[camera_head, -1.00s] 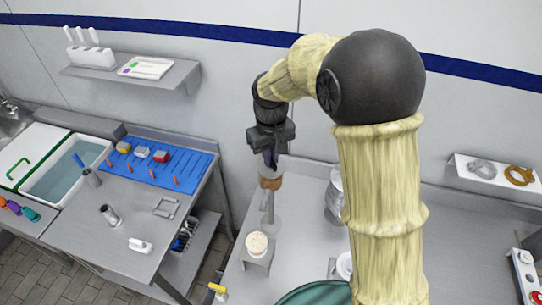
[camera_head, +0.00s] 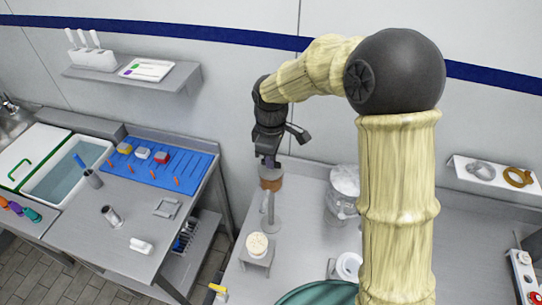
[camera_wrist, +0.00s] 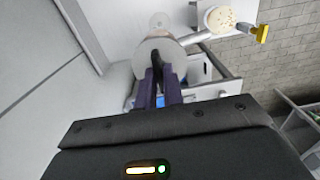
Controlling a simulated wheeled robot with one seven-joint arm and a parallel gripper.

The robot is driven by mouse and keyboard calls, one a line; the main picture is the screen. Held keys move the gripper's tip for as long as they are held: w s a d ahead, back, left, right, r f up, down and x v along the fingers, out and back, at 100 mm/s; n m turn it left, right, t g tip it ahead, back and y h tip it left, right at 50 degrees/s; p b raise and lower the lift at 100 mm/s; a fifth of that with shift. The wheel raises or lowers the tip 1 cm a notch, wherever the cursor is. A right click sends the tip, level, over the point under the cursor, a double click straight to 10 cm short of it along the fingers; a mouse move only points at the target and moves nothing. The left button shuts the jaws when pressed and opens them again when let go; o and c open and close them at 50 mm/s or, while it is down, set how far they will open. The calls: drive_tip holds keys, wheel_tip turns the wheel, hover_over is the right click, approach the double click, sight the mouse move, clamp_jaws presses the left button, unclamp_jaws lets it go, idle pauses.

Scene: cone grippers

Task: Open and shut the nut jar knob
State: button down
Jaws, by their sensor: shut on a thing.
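The nut jar (camera_head: 271,184) is a brownish container with a grey top, on a slim stand on the right-hand bench. In the wrist view its top is a round grey disc (camera_wrist: 150,47) with a dark upright knob (camera_wrist: 157,66). My gripper (camera_head: 268,162) is directly above the jar, pointing down. In the wrist view its two purple fingers (camera_wrist: 160,88) are shut on the knob, one on each side. The fingers and wrist hide part of the knob and disc.
A cup of pale pieces (camera_head: 257,243) stands on a small grey stand in front of the jar. A yellow handle (camera_head: 217,288) is at the bench's near-left edge. A clear-looking canister (camera_head: 343,185) stands to the right. The wall is close behind.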

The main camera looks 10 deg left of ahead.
idle(0.3)
drive_tip(key=c, duration=1.5)
unclamp_jaws()
drive_tip(key=shift+r, duration=0.15)
wheel_tip(320, 180, up, 17)
drive_tip(key=b, duration=0.3)
drive_tip(key=shift+r, duration=0.1)
drive_tip(key=shift+d, duration=0.1)
